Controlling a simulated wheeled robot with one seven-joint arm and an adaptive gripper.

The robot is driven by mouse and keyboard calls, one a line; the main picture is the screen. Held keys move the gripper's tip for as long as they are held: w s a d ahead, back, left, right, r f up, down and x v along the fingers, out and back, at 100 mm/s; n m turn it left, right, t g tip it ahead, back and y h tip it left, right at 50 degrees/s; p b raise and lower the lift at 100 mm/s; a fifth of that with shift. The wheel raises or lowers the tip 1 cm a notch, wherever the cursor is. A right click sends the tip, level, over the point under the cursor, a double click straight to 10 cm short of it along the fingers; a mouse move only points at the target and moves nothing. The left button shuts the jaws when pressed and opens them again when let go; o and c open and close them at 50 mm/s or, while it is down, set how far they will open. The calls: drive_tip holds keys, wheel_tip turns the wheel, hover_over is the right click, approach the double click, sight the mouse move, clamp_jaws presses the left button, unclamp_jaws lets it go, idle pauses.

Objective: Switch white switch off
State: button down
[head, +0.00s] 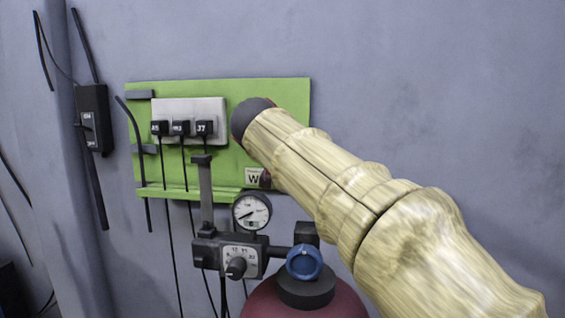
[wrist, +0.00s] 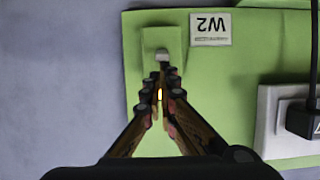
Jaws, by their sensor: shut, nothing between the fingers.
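In the wrist view a small white switch lever (wrist: 162,54) sits on a green square mount (wrist: 152,38) on the green panel (wrist: 235,110). An upside-down label reading W2 (wrist: 210,28) is beside it. My gripper (wrist: 160,76) is shut and empty, with its tips at the lever's lower end in the picture. I cannot tell whether they touch it. In the head view my arm covers the lever, and only part of the W label (head: 254,178) shows. I cannot tell the lever's on or off position.
A white socket strip (head: 208,106) with several black plugs is on the panel, left of my arm. Below are a pressure gauge (head: 252,212), a regulator with a blue knob (head: 304,262) and a red cylinder (head: 300,302). A black switch box (head: 92,120) is at left. Cables hang down.

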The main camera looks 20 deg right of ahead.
drive_tip(key=f+b, duration=0.1)
drive_tip(key=b, duration=0.2)
drive_tip(key=shift+s+a+t, duration=0.1)
drive_tip(key=shift+s+t, duration=0.05)
drive_tip(key=shift+t, duration=0.25)
drive_tip(key=h+b, duration=0.1)
drive_tip(key=b, duration=0.2)
drive_tip(key=shift+s+a+f+t+b, duration=0.1)
drive_tip(key=shift+f+t+b, duration=0.1)
drive_tip(key=shift+t+b, duration=0.2)
drive_tip(key=shift+s+a+f+b, duration=0.1)
drive_tip(key=shift+f+b, duration=0.05)
drive_tip(key=shift+b, duration=0.85)
wheel_tip(320, 180, up, 10)
drive_tip(key=shift+r, duration=0.2)
